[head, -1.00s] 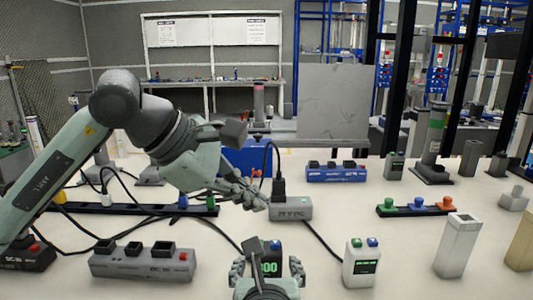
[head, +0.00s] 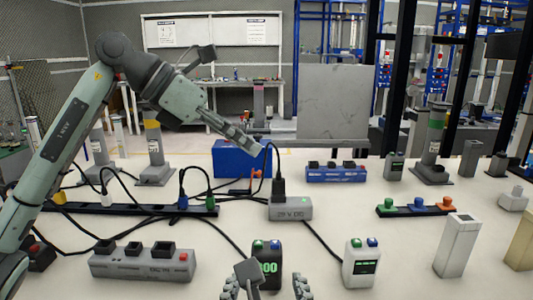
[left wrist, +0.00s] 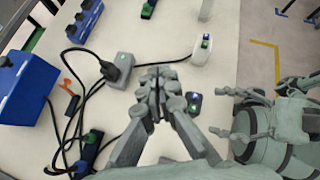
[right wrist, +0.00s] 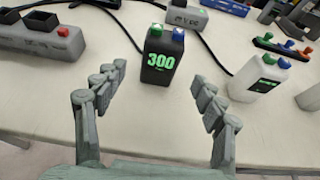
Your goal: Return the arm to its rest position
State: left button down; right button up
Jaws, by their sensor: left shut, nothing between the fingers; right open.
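My left gripper (head: 247,146) is raised above the table in the head view, its fingers shut and empty. Its fingertips also show in the left wrist view (left wrist: 158,75), above the table near the grey power block (head: 290,208). My right gripper (head: 267,288) is low at the front edge of the table, open and empty. In the right wrist view its spread fingers (right wrist: 158,95) are on either side of the dark box reading 300 (right wrist: 161,60), which stands apart beyond them.
A white box with a green screen (head: 361,265) stands right of the dark one. A grey power strip (head: 142,262) is at front left. A long black strip (head: 130,209), cables and a blue box (head: 238,160) lie behind. A pale upright block (head: 458,246) is at right.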

pick_arm(q)
jog(key=shift+w+a+r+n+h, duration=0.1)
jog(key=shift+w+r+n+h, duration=0.2)
jog(key=shift+w+r, duration=0.15)
jog(key=shift+f, duration=0.15)
